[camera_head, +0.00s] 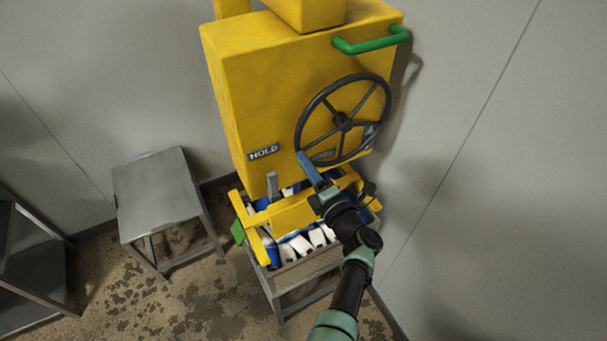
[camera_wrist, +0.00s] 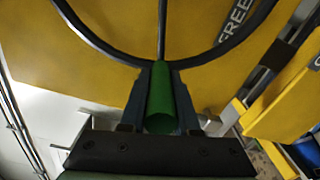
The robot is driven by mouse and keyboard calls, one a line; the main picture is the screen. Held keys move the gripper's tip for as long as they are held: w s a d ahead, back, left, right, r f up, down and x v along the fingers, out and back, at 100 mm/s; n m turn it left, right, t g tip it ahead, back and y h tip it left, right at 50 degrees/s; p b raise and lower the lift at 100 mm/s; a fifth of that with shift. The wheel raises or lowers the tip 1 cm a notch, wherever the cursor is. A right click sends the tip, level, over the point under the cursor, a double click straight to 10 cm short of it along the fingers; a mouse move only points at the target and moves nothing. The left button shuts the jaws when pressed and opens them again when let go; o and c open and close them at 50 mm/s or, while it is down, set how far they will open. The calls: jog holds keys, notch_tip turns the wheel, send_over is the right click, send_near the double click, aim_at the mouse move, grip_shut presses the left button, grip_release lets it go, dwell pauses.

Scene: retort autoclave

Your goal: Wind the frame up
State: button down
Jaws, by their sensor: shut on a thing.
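The dark spoked handwheel (camera_head: 343,122) is on the front of a tall yellow housing (camera_head: 265,95). A green cylindrical grip (camera_wrist: 160,98) at the wheel's rim sits between the fingers of my gripper (camera_wrist: 158,72) in the wrist view. In the head view my gripper (camera_head: 304,160) is at the lower left of the wheel rim and hides the green grip. The yellow frame (camera_head: 290,214) spans low under the housing, over several blue and white items (camera_head: 300,246) in a grey crate. My arm hides part of the frame's right side.
A HOLD plate (camera_head: 263,152) is left of the wheel; a FREE label (camera_wrist: 236,22) shows in the wrist view. A green bar handle (camera_head: 372,40) juts out above the wheel. A grey stool (camera_head: 157,190) stands left. A wall rises close on the right.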

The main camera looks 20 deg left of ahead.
jog(key=shift+w+d+r, duration=0.1)
jog(key=shift+w+r, duration=0.15)
jog(key=shift+r, duration=0.4)
jog(key=c, duration=0.9)
grip_release()
jog(key=shift+c, duration=0.2)
jog(key=shift+o, duration=1.4)
jog(key=shift+s, duration=0.15)
jog(key=shift+f, duration=0.15)
jog(key=shift+s+f, duration=0.1)
jog(key=shift+s+d, duration=0.25)
jog(key=p+v, duration=0.1)
jog(key=v, duration=1.1)
